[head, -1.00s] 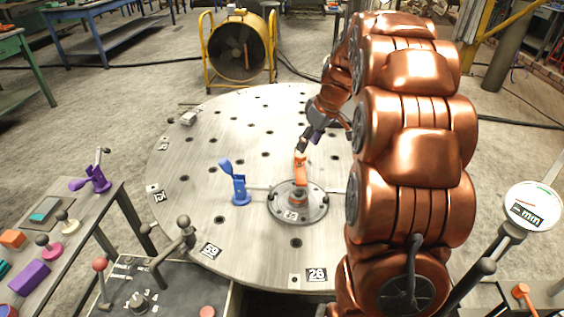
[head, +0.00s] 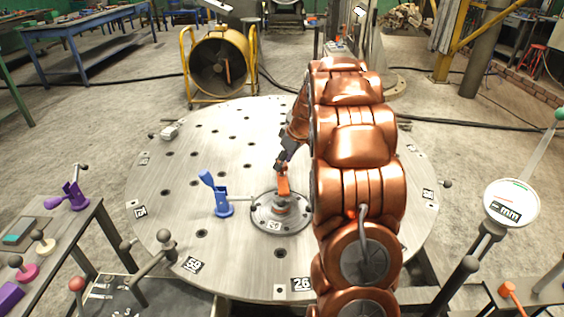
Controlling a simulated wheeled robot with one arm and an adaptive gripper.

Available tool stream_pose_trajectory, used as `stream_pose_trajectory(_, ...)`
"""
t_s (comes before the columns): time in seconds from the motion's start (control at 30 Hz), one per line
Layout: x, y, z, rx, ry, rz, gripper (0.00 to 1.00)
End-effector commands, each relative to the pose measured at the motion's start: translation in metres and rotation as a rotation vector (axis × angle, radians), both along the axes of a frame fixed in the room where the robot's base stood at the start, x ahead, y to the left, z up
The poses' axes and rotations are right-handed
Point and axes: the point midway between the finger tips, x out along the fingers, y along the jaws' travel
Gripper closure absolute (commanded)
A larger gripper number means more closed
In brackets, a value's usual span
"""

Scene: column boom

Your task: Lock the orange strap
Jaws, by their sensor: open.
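The orange strap (head: 284,187) stands upright on the round grey hub plate (head: 264,221) near the middle of the round steel table. Its lower end meets an orange and grey base on the plate. My gripper (head: 281,164) is dark and small in the head view, and reaches down from the upper right to the top of the strap. It is open. The fingertips are at the strap's upper end; I cannot tell whether they touch it or sit around it. My copper arm hides the right part of the table.
A blue clamp (head: 216,196) stands on the table (head: 185,215) left of the hub. Posts with ball knobs (head: 163,236) stand at the front left edge. A side bench at left holds a purple clamp (head: 72,192). A dial gauge (head: 511,204) stands at right.

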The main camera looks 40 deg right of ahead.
Motion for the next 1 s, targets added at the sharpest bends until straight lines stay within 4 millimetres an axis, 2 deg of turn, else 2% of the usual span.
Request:
stream_pose_trajectory(0.4, 0.0023, 0.0013, -0.0069, 0.001, 0.000, -0.001, 0.51)
stream_pose_trajectory(0.8, 0.0023, 0.0012, -0.0068, 0.000, 0.000, -0.001, 0.93)
stream_pose_trajectory(0.83, 0.0023, 0.0063, -0.0065, 0.001, 0.000, 0.001, 0.94)
stream_pose_trajectory(1.0, 0.0026, 0.0032, -0.0069, 0.001, 0.000, -0.011, 0.94)
